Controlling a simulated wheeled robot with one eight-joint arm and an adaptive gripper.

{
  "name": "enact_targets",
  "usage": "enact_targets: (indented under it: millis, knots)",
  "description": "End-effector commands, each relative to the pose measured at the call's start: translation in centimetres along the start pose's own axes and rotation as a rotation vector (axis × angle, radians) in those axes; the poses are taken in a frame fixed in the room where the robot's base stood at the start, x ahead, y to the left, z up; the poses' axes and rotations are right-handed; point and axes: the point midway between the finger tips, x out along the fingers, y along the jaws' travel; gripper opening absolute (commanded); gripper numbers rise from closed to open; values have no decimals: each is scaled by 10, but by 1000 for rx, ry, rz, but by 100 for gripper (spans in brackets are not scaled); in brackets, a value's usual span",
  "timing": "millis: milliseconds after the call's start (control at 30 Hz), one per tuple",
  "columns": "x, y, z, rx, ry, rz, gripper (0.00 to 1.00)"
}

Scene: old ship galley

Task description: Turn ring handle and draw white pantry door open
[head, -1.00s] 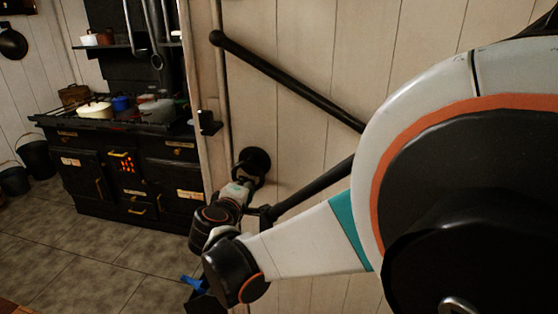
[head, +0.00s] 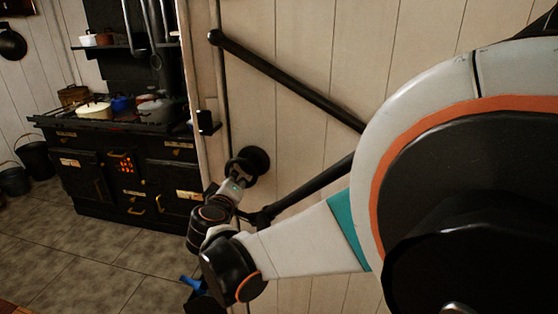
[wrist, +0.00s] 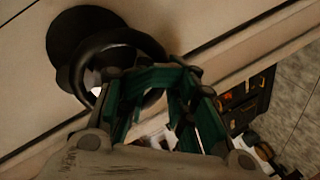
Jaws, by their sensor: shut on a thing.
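The white plank pantry door (head: 300,130) fills the middle of the head view. Its black ring handle (head: 231,164) stands on a round black plate (head: 258,158) near the door's left edge. In the wrist view the ring (wrist: 118,37) is large at the upper left, in front of its plate (wrist: 72,32). My gripper (head: 240,175) reaches the ring from below. Its green fingers (wrist: 160,78) are shut on the ring's lower right side in the wrist view and hide part of it. A dark line runs along the door edge; I cannot tell whether the door is ajar.
Black diagonal bars (head: 290,83) cross the door. A small black latch piece (head: 207,122) is on the frame left of it. A black stove (head: 120,165) with pots stands at the left, with buckets (head: 35,158) beside it. Tiled floor (head: 60,250) before the stove is clear.

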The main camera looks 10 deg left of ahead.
Motion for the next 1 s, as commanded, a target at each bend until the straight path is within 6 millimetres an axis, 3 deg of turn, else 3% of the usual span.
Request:
enact_targets:
  millis: [433, 1000]
  knots:
    - [-7, -6, -6, 6, 22, -14, 0]
    - [-55, -17, -2, -10, 73, -55, 0]
